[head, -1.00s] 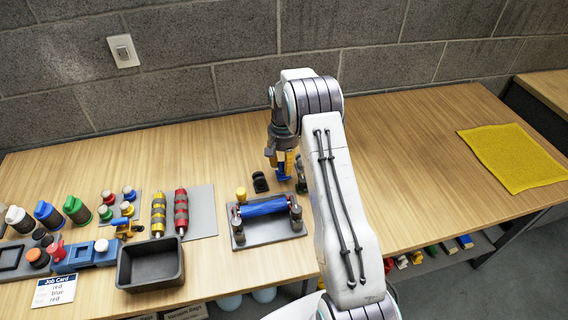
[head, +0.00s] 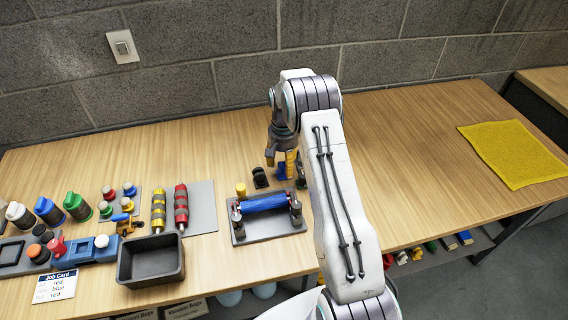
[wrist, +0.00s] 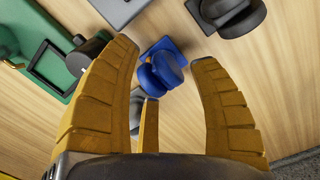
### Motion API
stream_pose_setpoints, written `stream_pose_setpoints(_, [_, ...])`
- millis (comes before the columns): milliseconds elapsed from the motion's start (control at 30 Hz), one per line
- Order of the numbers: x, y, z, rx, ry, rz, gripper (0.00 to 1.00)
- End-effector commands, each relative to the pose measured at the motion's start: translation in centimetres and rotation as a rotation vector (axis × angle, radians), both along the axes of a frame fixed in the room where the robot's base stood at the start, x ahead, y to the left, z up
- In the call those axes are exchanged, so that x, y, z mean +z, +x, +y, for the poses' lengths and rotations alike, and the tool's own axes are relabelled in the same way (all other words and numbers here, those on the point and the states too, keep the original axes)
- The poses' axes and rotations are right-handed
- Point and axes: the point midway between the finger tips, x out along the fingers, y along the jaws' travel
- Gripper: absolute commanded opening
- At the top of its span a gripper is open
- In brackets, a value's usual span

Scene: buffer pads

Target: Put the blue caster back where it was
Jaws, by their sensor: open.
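The blue caster (wrist: 162,70) stands on the wooden table in the wrist view, with its plate against the wood and its wheel towards me. In the head view the blue caster (head: 283,173) shows just under my gripper (head: 281,164). My gripper (wrist: 166,56) is open, its yellow fingers spread either side of the caster, with a gap on the right; whether the left finger touches it I cannot tell. A black caster (head: 260,177) stands to the left; it also shows at the top of the wrist view (wrist: 232,14). A grey piece (wrist: 136,106) is partly hidden behind the left finger.
A grey fixture with a blue roller (head: 264,204) stands in front of my gripper. A black tray (head: 150,260), a job card (head: 55,285) and several coloured parts fill the left side. A yellow mat (head: 512,155) lies far right; the table before it is clear.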

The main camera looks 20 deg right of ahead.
Motion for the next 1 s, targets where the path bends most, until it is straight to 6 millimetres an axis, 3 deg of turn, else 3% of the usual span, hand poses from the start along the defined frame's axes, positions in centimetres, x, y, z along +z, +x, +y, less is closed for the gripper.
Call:
stream_pose_setpoints(267, [0.9, 0.1, 0.0, 0.0, -0.001, -0.003, 0.56])
stream_pose_setpoints(600, [6.3, 0.4, -0.1, 0.0, -0.001, -0.004, 0.56])
stream_pose_setpoints(1000, [11.3, 0.6, -0.2, 0.0, 0.0, -0.002, 0.56])
